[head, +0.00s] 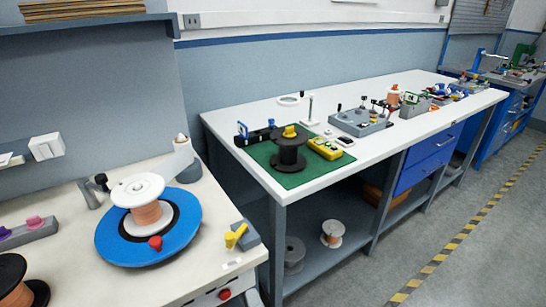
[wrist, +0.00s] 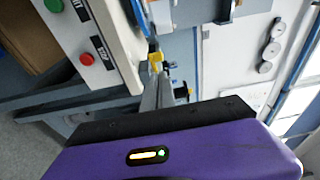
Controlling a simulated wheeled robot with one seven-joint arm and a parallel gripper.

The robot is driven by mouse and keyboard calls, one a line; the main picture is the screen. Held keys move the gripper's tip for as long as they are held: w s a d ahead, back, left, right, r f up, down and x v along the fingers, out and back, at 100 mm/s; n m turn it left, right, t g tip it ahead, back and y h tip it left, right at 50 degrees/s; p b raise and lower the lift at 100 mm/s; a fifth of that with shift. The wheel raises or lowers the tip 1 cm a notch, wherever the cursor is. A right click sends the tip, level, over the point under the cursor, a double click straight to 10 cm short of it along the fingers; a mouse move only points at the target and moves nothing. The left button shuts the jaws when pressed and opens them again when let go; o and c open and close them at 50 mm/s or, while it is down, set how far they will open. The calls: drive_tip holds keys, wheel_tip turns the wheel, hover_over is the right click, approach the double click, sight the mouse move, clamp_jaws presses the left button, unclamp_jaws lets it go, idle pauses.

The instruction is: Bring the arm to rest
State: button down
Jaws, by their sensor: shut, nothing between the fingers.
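My gripper (wrist: 158,88) shows in the wrist view beyond my purple wrist housing, with its narrow grey fingers shut and empty. No part of my arm shows in the head view. In the wrist view, a panel with a green button (wrist: 54,5) and a red button (wrist: 86,59) is at the upper left. A yellow part (wrist: 156,58) appears just beyond the fingertips; whether they touch cannot be told.
In the head view, a blue disc (head: 112,245) carrying a copper spool stands on the near bench. A long white bench (head: 225,122) holds a green mat (head: 318,176) with a black spool (head: 288,157), and several fixtures. The floor at right (head: 470,240) is clear.

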drive_tip(key=s+d+f+n+g+h, duration=0.1)
drive_tip(key=s+d+n+h, duration=0.6)
drive_tip(key=s+d+n, duration=0.6)
drive_tip(key=s+d, duration=1.1)
drive_tip(key=s, duration=0.3)
drive_tip(key=shift+s+g, duration=0.3)
drive_tip(key=shift+s, duration=0.1)
drive_tip(key=shift+f, duration=0.15)
idle(1.5)
